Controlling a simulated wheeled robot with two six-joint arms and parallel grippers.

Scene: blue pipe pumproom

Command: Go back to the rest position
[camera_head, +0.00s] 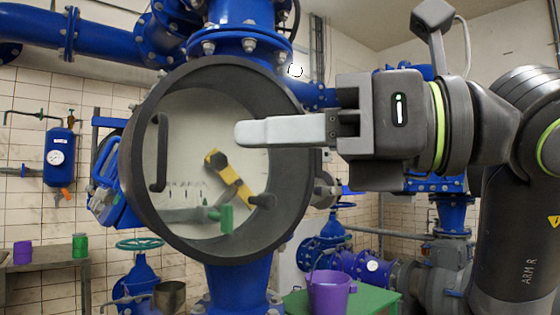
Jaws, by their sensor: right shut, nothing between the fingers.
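My right gripper (240,133) comes in from the right on my dark arm, marked "ARM R". Its pale fingers lie together, shut and empty. They point left, in front of the round dark-rimmed opening (137,185) on the blue pipe. The opening has a light inside, with a dark curved handle (158,153) at its left, a yellow lever (228,178) with a dark knob, and a green part (226,219) below. The fingers cover part of the opening's right side; I cannot tell whether they touch anything. My left gripper is not in the view.
Blue flanged pipes (105,35) run above and below the opening. A blue gauge unit (60,157) hangs on the left wall above a bench (60,265) with a purple and a green cup. A purple bucket (330,292) stands on a green table (375,300) below my right arm.

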